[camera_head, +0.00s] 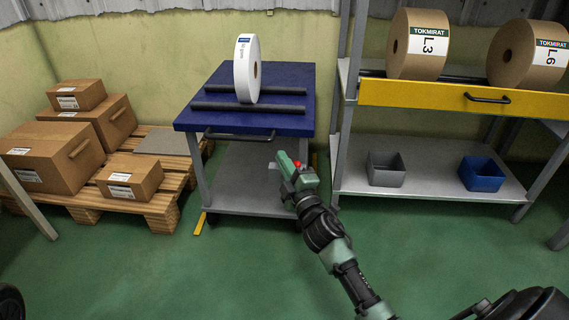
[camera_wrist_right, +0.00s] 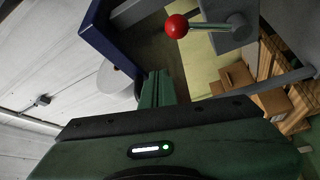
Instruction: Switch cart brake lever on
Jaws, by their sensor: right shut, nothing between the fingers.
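The cart (camera_head: 262,120) has a blue top and a grey lower shelf. Its brake lever shows in the right wrist view as a metal rod with a red ball knob (camera_wrist_right: 176,26), mounted on a grey plate at the cart's frame. In the head view a red spot, likely the knob (camera_head: 297,164), shows beside my right gripper (camera_head: 281,157), at the cart's front right leg. The gripper's green fingers (camera_wrist_right: 156,88) are shut and empty. In the wrist view the knob appears above the fingertips, apart from them. My left gripper is not in view.
A white roll (camera_head: 246,68) stands between dark bars on the cart top. A shelf rack (camera_head: 430,180) with brown rolls and two bins is close on the right. Boxes on a pallet (camera_head: 160,205) are at left. Green floor in front is clear.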

